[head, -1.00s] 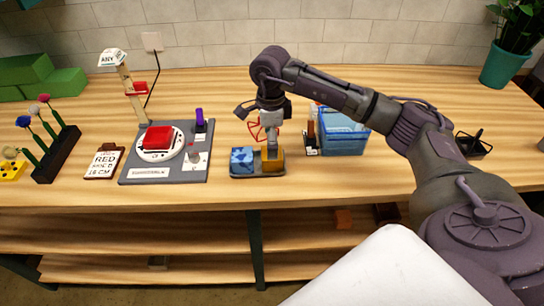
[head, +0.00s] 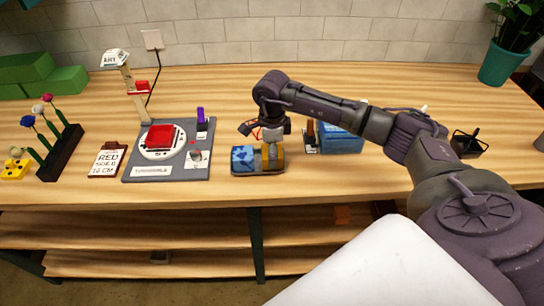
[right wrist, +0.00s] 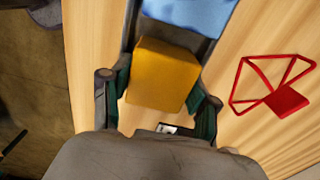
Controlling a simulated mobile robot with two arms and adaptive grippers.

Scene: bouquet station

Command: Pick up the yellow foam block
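The yellow foam block (head: 280,158) sits at the right end of a small dark tray (head: 258,173), beside a blue block (head: 242,158). My right gripper (head: 271,150) points down over the yellow block and hides part of it. In the right wrist view the yellow block (right wrist: 162,75) lies between the two green-padded fingers of my right gripper (right wrist: 160,95), which are spread to about the block's width. I cannot tell whether both pads touch it. The blue block (right wrist: 190,14) shows just beyond it. My left gripper is out of view.
A grey station with a red-topped dial (head: 160,138) stands left of the tray. A blue container (head: 342,140) stands behind my right arm. A red wire frame (right wrist: 280,95) lies close to the tray. The table front (head: 330,180) is clear.

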